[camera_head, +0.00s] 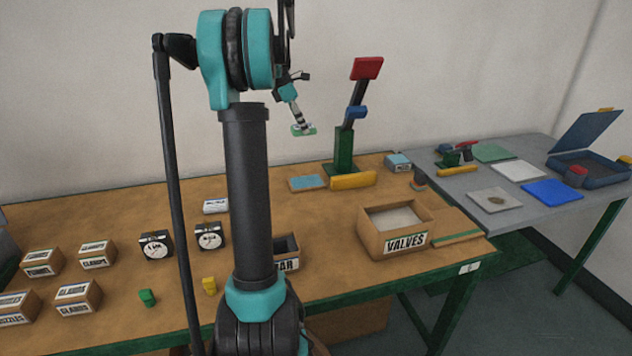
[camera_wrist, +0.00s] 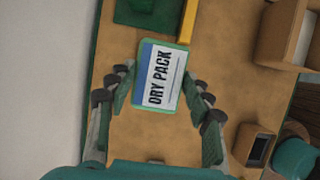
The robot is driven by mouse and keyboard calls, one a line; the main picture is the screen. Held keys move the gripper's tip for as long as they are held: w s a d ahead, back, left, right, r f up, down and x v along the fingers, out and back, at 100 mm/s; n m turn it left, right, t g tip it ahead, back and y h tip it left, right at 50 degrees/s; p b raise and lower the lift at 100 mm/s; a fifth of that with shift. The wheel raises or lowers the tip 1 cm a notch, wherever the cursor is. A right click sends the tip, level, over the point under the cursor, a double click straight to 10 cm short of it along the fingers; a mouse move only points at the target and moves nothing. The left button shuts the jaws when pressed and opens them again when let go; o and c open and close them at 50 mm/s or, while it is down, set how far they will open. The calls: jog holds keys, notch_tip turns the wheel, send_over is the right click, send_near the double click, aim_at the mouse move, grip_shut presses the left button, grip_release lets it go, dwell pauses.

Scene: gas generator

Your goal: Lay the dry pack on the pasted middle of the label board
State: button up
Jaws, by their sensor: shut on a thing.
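The dry pack (camera_wrist: 158,78) is a flat white pack with a blue strip, a green edge and the words DRY PACK. In the wrist view it sits between the fingertips of my gripper (camera_wrist: 162,92), which is shut on it. In the head view the pack (camera_head: 304,130) hangs from my gripper (camera_head: 301,122) above the back of the wooden bench, left of the green stand. A pale grey board (camera_head: 483,200) with a small mark in its middle lies on the grey table at the right. It looks like the label board, but its surface is too small to read.
A green stand with a red-topped lever (camera_head: 367,68) rises close to the pack's right. The VALVES box (camera_head: 405,241) stands at the bench's right end. White (camera_head: 519,171) and blue (camera_head: 552,192) plates and an open blue case (camera_head: 588,137) are on the grey table.

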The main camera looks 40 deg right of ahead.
jog(key=shift+d, duration=0.25)
jog(key=shift+d+f, duration=0.1)
jog(key=shift+f, duration=0.2)
notch_tip(320, 180, down, 19)
jog(key=shift+f, duration=0.2)
jog(key=o, duration=1.2)
jog(key=shift+f, duration=0.1)
jog(key=shift+c, duration=0.2)
jog(key=v, duration=1.2)
